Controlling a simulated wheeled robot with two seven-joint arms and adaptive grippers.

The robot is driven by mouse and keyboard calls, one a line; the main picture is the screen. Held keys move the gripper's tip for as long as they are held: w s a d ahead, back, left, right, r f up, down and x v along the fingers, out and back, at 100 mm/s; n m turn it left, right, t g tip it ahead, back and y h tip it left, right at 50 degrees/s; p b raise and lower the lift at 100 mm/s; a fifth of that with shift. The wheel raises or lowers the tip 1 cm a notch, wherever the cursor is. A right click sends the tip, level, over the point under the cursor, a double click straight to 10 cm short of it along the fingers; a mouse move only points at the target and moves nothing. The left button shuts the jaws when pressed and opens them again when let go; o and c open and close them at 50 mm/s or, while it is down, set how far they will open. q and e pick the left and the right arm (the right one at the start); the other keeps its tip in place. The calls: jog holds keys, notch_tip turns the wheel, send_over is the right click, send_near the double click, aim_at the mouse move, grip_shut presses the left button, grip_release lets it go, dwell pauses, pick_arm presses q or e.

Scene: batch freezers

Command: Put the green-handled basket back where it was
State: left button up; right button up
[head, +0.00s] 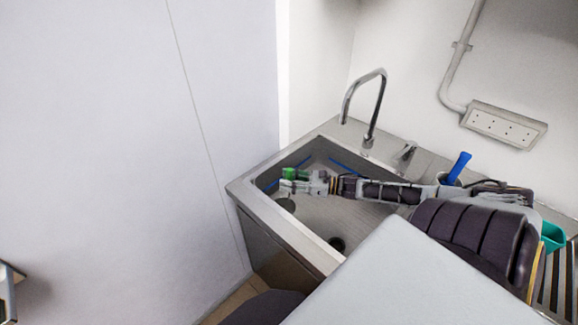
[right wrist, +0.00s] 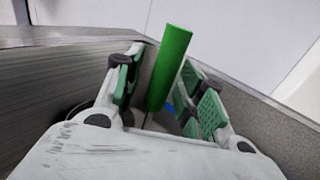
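A green handle (head: 289,173) shows at the left end of the sink, just beyond my right gripper (head: 305,184). In the right wrist view the green handle (right wrist: 172,65) stands tilted between the two fingers of my right gripper (right wrist: 160,92). The fingers are spread, with a dark gap between the left finger and the handle; I see no clear grip on it. The basket body below the handle is hidden by the gripper. My left gripper is not in view.
The steel sink (head: 326,258) has a raised rim, a curved tap (head: 378,100) behind, and blue strips inside. A blue handle (head: 459,167) sticks up behind my right arm. A teal container (head: 552,236) stands at right. A white wall panel (head: 215,120) bounds the left.

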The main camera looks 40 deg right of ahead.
jog(key=shift+r, duration=0.15)
jog(key=p+v, duration=0.1)
jog(key=v, duration=0.6)
jog(key=shift+s, duration=0.25)
dwell(0.4)
jog(key=shift+d, duration=0.15)
dwell(0.4)
jog(key=shift+w, duration=0.1)
